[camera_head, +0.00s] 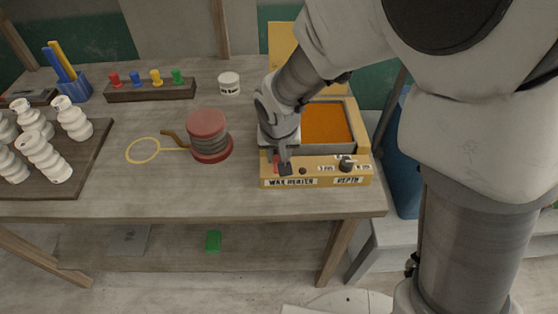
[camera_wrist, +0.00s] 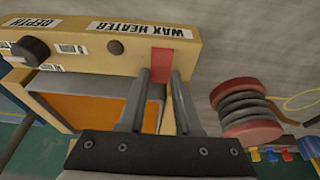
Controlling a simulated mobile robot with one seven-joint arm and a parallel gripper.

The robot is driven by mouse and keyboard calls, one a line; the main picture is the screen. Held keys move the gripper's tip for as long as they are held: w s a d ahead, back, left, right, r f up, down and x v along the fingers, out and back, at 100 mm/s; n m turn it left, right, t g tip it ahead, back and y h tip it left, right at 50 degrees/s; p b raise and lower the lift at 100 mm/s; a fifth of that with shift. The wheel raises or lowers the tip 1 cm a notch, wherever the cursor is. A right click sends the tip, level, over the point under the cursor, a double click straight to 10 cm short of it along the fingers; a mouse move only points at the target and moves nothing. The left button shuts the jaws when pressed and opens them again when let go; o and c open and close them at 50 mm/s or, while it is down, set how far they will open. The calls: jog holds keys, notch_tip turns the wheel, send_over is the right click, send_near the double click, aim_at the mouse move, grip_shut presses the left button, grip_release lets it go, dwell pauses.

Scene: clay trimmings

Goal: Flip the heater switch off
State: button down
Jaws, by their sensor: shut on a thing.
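The yellow wax heater (camera_head: 315,180) stands at the right end of the bench, with an open tank of orange wax (camera_head: 326,123). Its red heater switch (camera_wrist: 161,61) is on the front panel next to the WAX HEATER label (camera_wrist: 137,29). My gripper (camera_wrist: 160,74) is at the panel with one finger on each side of the red switch, shut on it. In the head view my gripper (camera_head: 283,164) covers most of the switch, and only a little red shows. I cannot tell the switch's position.
A depth knob (camera_head: 346,163) sits at the panel's right end. A red-and-grey spool (camera_head: 208,136) stands left of the heater, beside a yellow loop tool (camera_head: 143,150). A white jar (camera_head: 229,83) and a peg rack (camera_head: 150,91) are behind. The front middle of the bench is clear.

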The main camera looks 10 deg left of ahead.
jog(key=shift+s+f+t+b, duration=0.1)
jog(key=shift+t+b, duration=0.3)
jog(key=shift+b, duration=0.75)
jog(key=shift+r, duration=0.2)
jog(key=c, duration=0.6)
grip_release()
jog(key=shift+d, duration=0.1)
jog(key=p+v, duration=0.2)
jog(key=v, duration=1.5)
jog(key=shift+s+d, duration=0.15)
jog(key=shift+s, duration=0.15)
jog(key=s+d+r+m+p, duration=0.1)
jog(key=s+d+r, duration=0.1)
jog(key=d, duration=0.9)
jog(key=s+d+r+m+t+p, duration=0.1)
jog(key=s+d, duration=0.4)
jog(key=d, duration=0.6)
jog(key=shift+s+r+m+h, duration=0.2)
jog(key=shift+r+m+h, duration=0.2)
jog(key=shift+r, duration=0.1)
